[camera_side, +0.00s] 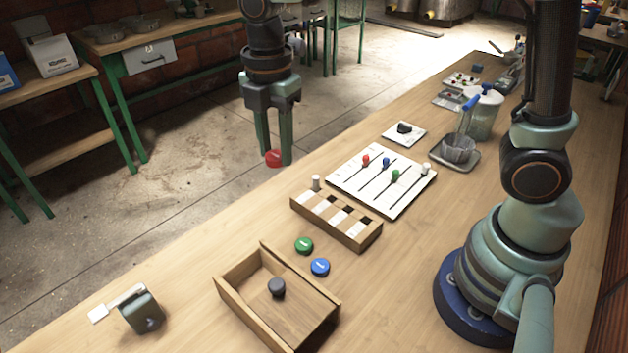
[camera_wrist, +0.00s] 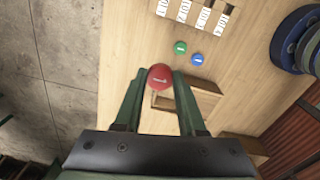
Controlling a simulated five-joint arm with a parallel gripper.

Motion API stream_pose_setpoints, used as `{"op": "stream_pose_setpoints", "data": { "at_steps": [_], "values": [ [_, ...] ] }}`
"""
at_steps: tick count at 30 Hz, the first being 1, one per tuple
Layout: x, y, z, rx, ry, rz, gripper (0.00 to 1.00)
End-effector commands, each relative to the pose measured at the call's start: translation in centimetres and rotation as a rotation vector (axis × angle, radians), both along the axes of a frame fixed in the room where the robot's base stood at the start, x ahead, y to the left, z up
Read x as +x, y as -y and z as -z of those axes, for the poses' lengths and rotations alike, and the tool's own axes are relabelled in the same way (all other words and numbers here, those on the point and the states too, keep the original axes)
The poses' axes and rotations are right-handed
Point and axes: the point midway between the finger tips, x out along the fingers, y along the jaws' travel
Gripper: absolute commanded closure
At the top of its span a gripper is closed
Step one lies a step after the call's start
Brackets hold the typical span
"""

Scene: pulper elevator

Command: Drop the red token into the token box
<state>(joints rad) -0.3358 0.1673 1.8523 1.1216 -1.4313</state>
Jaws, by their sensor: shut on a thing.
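The red token (camera_side: 273,158) is a small round disc, held between the fingertips of my gripper (camera_side: 275,156) in the side view. My gripper is shut on it, with the fingers pointing down, in the air near the bench's far edge. The red token (camera_wrist: 160,77) also shows in the wrist view, with a pale mark on its face. A wooden box (camera_side: 318,322), apparently the token box, stands at the front of the bench, with a dark knob on a panel within its walls. In the wrist view the box (camera_wrist: 205,88) is partly hidden by my gripper.
A green token (camera_side: 304,245) and a blue token (camera_side: 320,267) lie beside the box. A slotted wooden block (camera_side: 335,222) and a slider board (camera_side: 381,180) lie behind them. A dark device with a white lever (camera_side: 142,311) sits at front left.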

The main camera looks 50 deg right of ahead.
Motion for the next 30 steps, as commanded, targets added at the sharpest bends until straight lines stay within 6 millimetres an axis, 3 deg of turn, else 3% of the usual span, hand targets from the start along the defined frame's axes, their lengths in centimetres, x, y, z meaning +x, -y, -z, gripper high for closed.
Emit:
{"op": "stream_pose_setpoints", "data": {
  "at_steps": [6, 18, 23, 30],
  "values": [
    [0.0, 0.0, -1.3, 0.0, 0.001, 0.0, 1.0],
    [-0.2, -0.3, -1.1, 0.0, -0.001, -0.002, 1.0],
    [-1.6, -3.1, 0.7, -0.002, -0.005, -0.009, 1.0],
    [-5.4, -8.3, 4.2, -0.003, -0.004, -0.008, 1.0]
  ]
}}
